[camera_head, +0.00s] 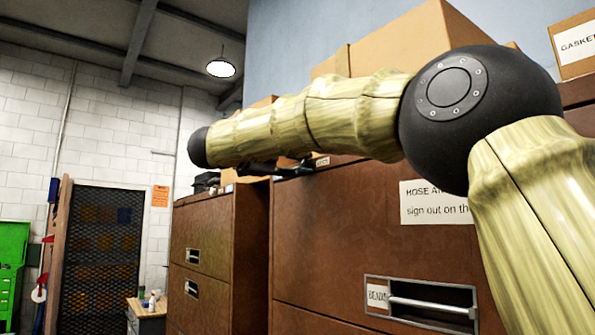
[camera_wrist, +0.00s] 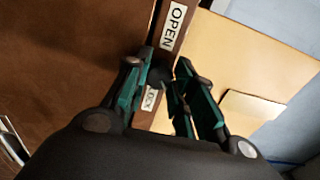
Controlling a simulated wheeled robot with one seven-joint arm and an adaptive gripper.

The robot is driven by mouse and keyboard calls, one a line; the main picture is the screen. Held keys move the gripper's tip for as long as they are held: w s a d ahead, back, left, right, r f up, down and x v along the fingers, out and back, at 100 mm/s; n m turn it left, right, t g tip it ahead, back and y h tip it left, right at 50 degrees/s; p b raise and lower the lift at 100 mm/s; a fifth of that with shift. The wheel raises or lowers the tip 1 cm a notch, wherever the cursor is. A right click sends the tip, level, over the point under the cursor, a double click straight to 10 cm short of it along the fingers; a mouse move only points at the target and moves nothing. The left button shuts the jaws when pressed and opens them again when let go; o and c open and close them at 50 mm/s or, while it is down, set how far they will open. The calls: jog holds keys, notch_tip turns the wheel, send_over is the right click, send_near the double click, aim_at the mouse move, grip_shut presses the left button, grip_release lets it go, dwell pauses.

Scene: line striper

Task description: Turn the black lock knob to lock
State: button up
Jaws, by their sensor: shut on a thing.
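The black lock knob (camera_wrist: 158,76) sits between my fingertips in the wrist view, on a narrow brown strip between a white "OPEN" label (camera_wrist: 174,28) and a second white label (camera_wrist: 150,98) that is partly hidden. My gripper (camera_wrist: 164,80) has dark fingers with green pads and is shut on the knob, which is largely covered by them. In the head view my gripper (camera_head: 262,168) is small and dark at the top left edge of the brown cabinet (camera_head: 330,230). The knob cannot be made out there.
A second brown cabinet (camera_head: 217,230) stands to the left. Cardboard boxes (camera_head: 400,45) sit on top of the near cabinet, close behind my arm. The cabinet front has a drawer handle (camera_head: 432,305) and a paper sign (camera_head: 435,202). A dark mesh door (camera_head: 100,250) is at far left.

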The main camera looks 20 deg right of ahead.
jog(key=shift+f, duration=0.1)
dwell(0.3)
jog(key=o, duration=1.1)
jog(key=shift+c, duration=0.2)
jog(key=v, duration=1.2)
jog(key=shift+a, duration=0.15)
